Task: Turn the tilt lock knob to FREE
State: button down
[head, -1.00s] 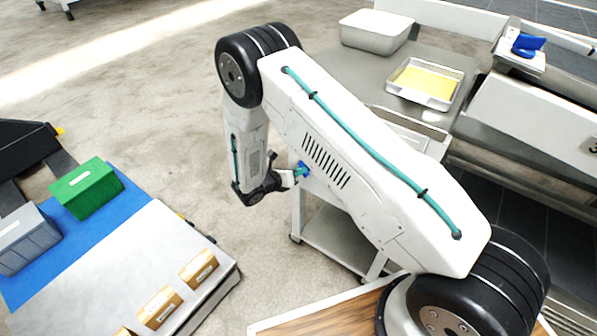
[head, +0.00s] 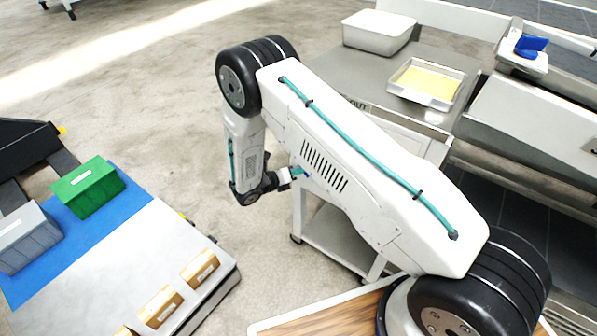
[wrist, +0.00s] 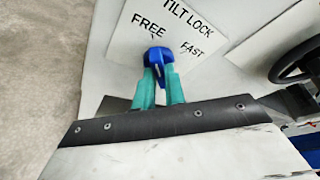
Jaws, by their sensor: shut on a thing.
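The blue tilt lock knob (wrist: 158,56) is on a white panel in the wrist view. The panel carries a label plate (wrist: 190,42) reading TILT LOCK, with FREE on the left and FAST on the right. The knob's upper end lies just below the word FREE, near a small dark mark. My gripper (wrist: 160,76) is shut on the knob, with a teal finger on each side of its lower part. In the head view my gripper shows at the cart's left side (head: 297,172), and my arm hides the knob and panel.
A black handwheel (wrist: 296,62) is to the right in the wrist view. In the head view, a tray with a yellow sheet (head: 428,103) and a white bin (head: 378,32) stand on the grey top. Green (head: 88,187) and grey (head: 27,238) crates are at left. Open floor lies between.

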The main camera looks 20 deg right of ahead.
jog(key=c, duration=1.5)
grip_release()
jog(key=shift+o, duration=0.2)
jog(key=v, duration=0.7)
jog(key=shift+s+a, duration=0.15)
jog(key=shift+a, duration=0.15)
jog(key=shift+r, duration=0.1)
